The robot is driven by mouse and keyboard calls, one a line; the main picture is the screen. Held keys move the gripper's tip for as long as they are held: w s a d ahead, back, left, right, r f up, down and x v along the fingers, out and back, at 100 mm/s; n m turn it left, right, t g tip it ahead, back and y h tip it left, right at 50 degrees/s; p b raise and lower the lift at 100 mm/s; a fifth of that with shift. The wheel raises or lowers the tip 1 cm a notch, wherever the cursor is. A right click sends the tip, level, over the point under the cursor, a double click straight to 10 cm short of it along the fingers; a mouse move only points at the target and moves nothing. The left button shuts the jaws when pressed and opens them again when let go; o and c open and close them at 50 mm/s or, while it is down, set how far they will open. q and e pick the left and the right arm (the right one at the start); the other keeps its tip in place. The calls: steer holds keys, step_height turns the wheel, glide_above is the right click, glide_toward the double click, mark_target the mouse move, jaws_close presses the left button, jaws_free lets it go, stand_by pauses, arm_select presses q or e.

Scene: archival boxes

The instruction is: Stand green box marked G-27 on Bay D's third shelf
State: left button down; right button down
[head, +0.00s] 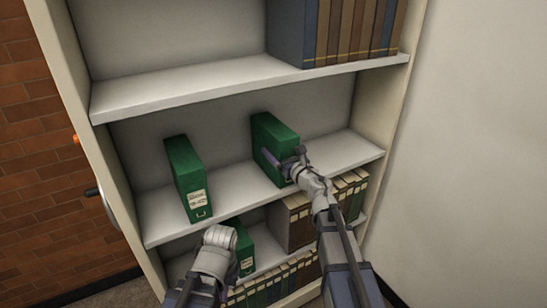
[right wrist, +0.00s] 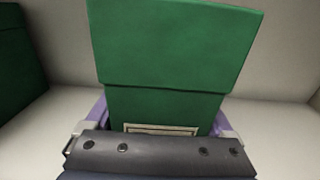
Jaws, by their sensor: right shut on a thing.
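A green box (head: 272,146) is upright at the right half of the middle shelf (head: 235,190). My right gripper (head: 287,160) is shut on it, with its purple fingers on either side. The right wrist view shows the same box (right wrist: 172,50) between the fingers (right wrist: 160,125); only the top of its label shows and I cannot read it. Its base is partly hidden, so I cannot tell whether it rests fully on the shelf. My left gripper (head: 218,240) is low in front of the shelves; its fingers are not clear.
Another green box (head: 187,176) stands on the same shelf to the left, with free room between. A third green box (head: 243,250) is on the shelf below, beside brown-spined volumes (head: 300,222). Dark and brown volumes (head: 345,30) fill the upper right. A side panel (head: 385,95) bounds the right.

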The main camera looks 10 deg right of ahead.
steer(key=shift+f, duration=0.1)
steer(key=shift+c, duration=1)
jaws_free()
steer(key=shift+a+f, duration=0.1)
steer(key=shift+a, duration=0.05)
arm_select(q)
steer(key=shift+a+f, duration=0.15)
steer(key=shift+a, duration=0.1)
arm_select(e)
steer(key=shift+o, duration=1)
steer(key=v, duration=1.2)
steer(key=shift+r, duration=0.25)
